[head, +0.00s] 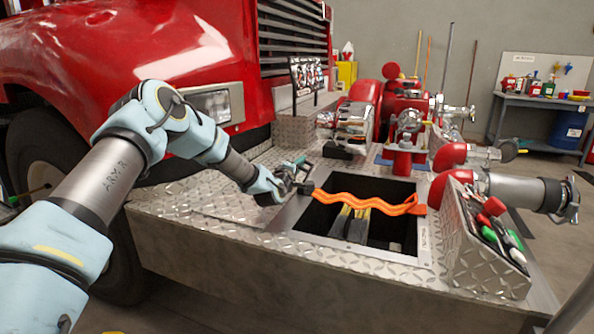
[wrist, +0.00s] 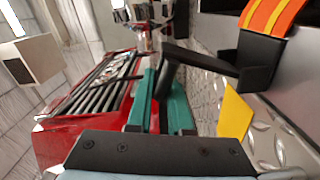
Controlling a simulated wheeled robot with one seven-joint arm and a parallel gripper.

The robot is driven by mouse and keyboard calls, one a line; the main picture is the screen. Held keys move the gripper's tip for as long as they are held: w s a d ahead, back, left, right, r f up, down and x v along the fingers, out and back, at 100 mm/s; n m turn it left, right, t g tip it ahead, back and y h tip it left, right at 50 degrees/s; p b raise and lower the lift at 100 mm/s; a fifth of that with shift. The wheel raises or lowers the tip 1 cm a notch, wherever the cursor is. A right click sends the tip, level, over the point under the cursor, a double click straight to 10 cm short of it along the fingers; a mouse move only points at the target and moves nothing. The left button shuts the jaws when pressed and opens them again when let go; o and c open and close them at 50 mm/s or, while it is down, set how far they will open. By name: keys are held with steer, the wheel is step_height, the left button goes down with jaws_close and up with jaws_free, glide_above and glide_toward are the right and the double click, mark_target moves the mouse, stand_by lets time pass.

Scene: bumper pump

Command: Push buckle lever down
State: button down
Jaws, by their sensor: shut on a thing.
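The orange strap (head: 365,203) runs in waves across the open compartment in the truck's bumper. Its black buckle (head: 305,188) sits at the strap's left end, by the compartment's rim. In the wrist view the buckle (wrist: 257,62) is at the upper right, with the strap (wrist: 268,15) coming out of it. The black buckle lever (wrist: 200,58) sticks out from the buckle to the left, and its bar end lies between my teal fingers. My gripper (head: 302,166) is shut on the lever just left of and above the buckle; it also shows in the wrist view (wrist: 166,85).
The bumper's diamond-plate deck (head: 190,197) surrounds the compartment (head: 350,222), which holds yellow and dark items. A tool box (head: 485,240) and pipe fittings (head: 470,165) stand to the right. The red truck body (head: 130,50) rises behind my arm.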

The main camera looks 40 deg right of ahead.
steer(key=s+d+m+b, duration=0.1)
steer(key=m+b, duration=0.1)
steer(key=s+m+b, duration=0.1)
steer(key=b, duration=0.1)
steer(key=shift+s+d+f+m, duration=0.15)
steer(key=shift+s+d+m, duration=0.15)
steer(key=shift+d+m, duration=0.1)
steer(key=m+b, duration=0.1)
steer(key=s+d+m+b, duration=0.1)
steer(key=shift+s+f+m+b, duration=0.25)
steer(key=shift+f+m+b, duration=0.1)
steer(key=shift+m+b, duration=0.05)
steer(key=m+b, duration=0.1)
steer(key=s+f+m+b, duration=0.1)
steer(key=shift+s+d+m+b, duration=0.2)
steer(key=shift+d+m+b, duration=0.1)
steer(key=shift+d+b, duration=0.1)
steer(key=m+b, duration=0.1)
steer(key=s+f+m+b, duration=0.1)
steer(key=shift+d+f+m+b, duration=0.15)
steer(key=shift+d+m+b, duration=0.2)
steer(key=shift+m, duration=0.05)
steer(key=shift+s+d+f+b, duration=0.1)
steer(key=shift+s+f+b, duration=0.15)
steer(key=shift+b, duration=0.25)
steer(key=shift+s+f, duration=0.15)
steer(key=shift+f, duration=0.05)
steer(key=c, duration=1.1)
jaws_free()
steer(key=shift+o, duration=1.2)
